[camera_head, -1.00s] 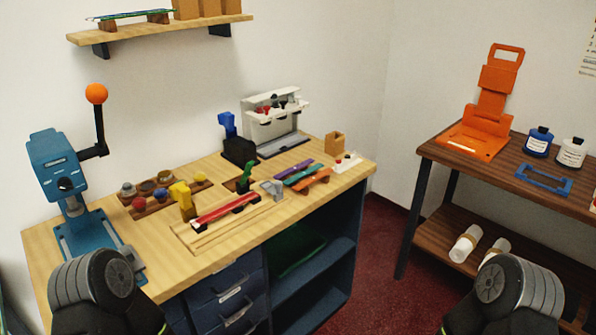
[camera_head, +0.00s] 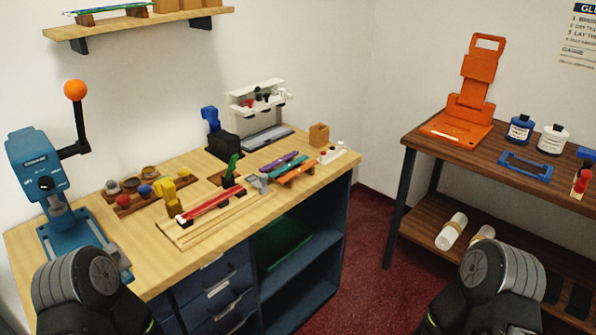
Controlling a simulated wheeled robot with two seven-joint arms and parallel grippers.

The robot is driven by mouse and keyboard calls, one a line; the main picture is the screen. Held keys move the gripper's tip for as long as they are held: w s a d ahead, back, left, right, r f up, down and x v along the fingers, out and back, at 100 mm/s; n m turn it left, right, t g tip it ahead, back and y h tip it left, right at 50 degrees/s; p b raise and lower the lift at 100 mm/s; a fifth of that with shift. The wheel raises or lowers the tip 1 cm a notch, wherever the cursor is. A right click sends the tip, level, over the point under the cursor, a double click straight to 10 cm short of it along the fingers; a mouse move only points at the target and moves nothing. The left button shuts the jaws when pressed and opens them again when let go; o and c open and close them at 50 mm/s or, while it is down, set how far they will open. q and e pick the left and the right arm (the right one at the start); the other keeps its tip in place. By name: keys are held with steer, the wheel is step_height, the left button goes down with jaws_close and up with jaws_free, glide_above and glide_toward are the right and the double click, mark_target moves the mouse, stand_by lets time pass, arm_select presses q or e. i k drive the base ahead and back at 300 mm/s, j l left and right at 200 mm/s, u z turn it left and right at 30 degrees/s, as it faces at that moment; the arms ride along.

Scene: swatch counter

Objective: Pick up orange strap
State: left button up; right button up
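The orange strap (camera_head: 297,173) lies near the right end of the wooden counter, at the front of a small group of straps. A teal strap (camera_head: 284,167) and a purple strap (camera_head: 279,161) lie just behind it. A red strap (camera_head: 212,204) lies to its left on a long wooden board. Dark rounded links of my two arms show at the bottom left and bottom right, well short of the strap. Neither gripper's fingers show.
A blue lever press (camera_head: 47,180) stands at the counter's left end. A small wooden block (camera_head: 318,135) and a white rack (camera_head: 257,98) stand behind the straps. A dark wooden table (camera_head: 415,143) with an orange stand (camera_head: 470,95) is at right, across a floor gap.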

mark_target(297, 171)
steer(key=u, duration=0.5)
steer(key=i+l+u, duration=0.15)
steer(key=l+u, duration=0.15)
steer(key=i+l+u, duration=0.15)
steer(key=l+u, duration=0.5)
steer(key=l, duration=0.25)
steer(key=i+l, duration=0.1)
steer(key=l, duration=0.4)
steer(key=i+l+u, duration=0.1)
steer(key=l, duration=0.45)
